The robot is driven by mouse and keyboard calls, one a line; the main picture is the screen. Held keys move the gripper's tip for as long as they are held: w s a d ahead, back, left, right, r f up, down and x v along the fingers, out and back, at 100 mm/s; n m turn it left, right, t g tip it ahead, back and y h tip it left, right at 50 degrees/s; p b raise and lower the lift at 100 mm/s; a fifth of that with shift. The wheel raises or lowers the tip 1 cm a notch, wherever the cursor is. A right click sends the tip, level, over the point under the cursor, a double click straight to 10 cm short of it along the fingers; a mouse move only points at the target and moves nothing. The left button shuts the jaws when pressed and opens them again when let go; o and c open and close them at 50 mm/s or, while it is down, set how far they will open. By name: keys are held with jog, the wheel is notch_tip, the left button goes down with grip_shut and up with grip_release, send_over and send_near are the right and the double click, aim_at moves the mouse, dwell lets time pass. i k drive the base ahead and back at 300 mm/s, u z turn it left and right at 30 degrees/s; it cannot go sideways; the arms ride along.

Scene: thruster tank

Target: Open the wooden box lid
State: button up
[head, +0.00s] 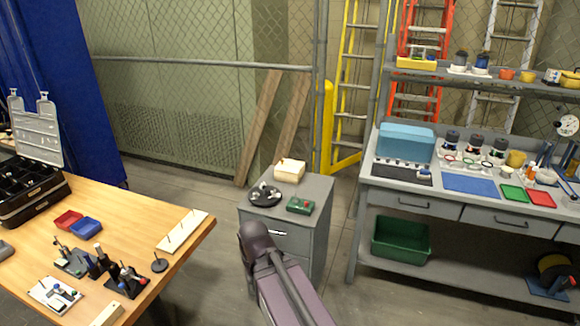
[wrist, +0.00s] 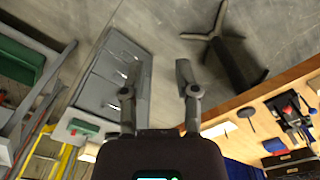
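A small pale wooden box (head: 289,172) sits at the back of the grey drawer cabinet's top (head: 315,190) in the head view. Its lid looks closed, with a small dark spot on top. My gripper (wrist: 155,80) shows in the wrist view with its two fingers spread and nothing between them. It hangs over the floor beside the cabinet (wrist: 112,75), apart from the box. In the head view only my arm shows, in front of the cabinet; the fingers are hidden there.
A black round dish (head: 264,195) and a green device (head: 300,205) stand on the cabinet in front of the box. A wooden table (head: 150,225) with many parts is at left. A grey workbench (head: 410,206) with shelves is at right.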

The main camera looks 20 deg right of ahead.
aim_at(290, 166)
jog(key=u, duration=0.25)
jog(key=i, duration=1.35)
jog(key=z, duration=0.1)
